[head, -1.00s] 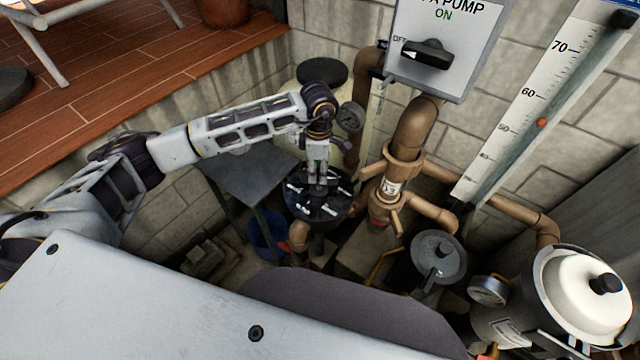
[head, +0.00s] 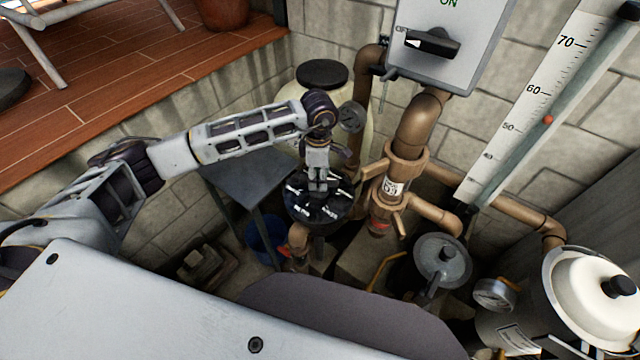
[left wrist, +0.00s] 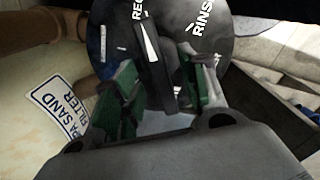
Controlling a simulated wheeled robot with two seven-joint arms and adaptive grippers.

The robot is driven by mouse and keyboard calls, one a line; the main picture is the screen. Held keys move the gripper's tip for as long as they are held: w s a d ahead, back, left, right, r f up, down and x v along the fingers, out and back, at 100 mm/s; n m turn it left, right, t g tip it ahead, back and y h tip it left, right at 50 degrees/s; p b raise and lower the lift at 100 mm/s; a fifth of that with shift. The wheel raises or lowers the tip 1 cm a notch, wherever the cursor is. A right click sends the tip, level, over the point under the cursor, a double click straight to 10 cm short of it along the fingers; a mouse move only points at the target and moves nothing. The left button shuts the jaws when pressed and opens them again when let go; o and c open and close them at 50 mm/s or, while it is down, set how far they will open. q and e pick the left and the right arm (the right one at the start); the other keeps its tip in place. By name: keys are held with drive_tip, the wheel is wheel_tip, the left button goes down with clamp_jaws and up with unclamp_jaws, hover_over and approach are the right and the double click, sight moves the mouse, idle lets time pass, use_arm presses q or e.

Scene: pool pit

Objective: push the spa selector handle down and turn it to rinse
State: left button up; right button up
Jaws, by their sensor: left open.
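The spa selector is a round black dial (head: 335,211) with white labels, low in the middle of the head view. In the left wrist view, the dial (left wrist: 218,50) shows "RINSE" at upper right and a label starting "REC" at the top. Its black handle (left wrist: 154,62) has a white line pointing toward the "REC" label. My left gripper (head: 318,187) reaches down over the dial. In the left wrist view, its open green-padded fingers (left wrist: 163,84) stand on either side of the handle; contact is unclear. My right gripper is not in view.
A pale spa sand filter tank (left wrist: 35,110) stands beside the dial. Brown pipes (head: 413,130), a pressure gauge (head: 351,117) and a grey table (head: 250,178) crowd the area. A pump switch box (head: 455,50) hangs above.

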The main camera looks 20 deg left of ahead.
use_arm(q)
drive_tip(key=shift+r+p, duration=0.55)
drive_tip(key=shift+r, duration=0.75)
drive_tip(key=shift+r+p, duration=0.3)
drive_tip(key=shift+r, duration=0.7)
drive_tip(key=shift+f, duration=0.1)
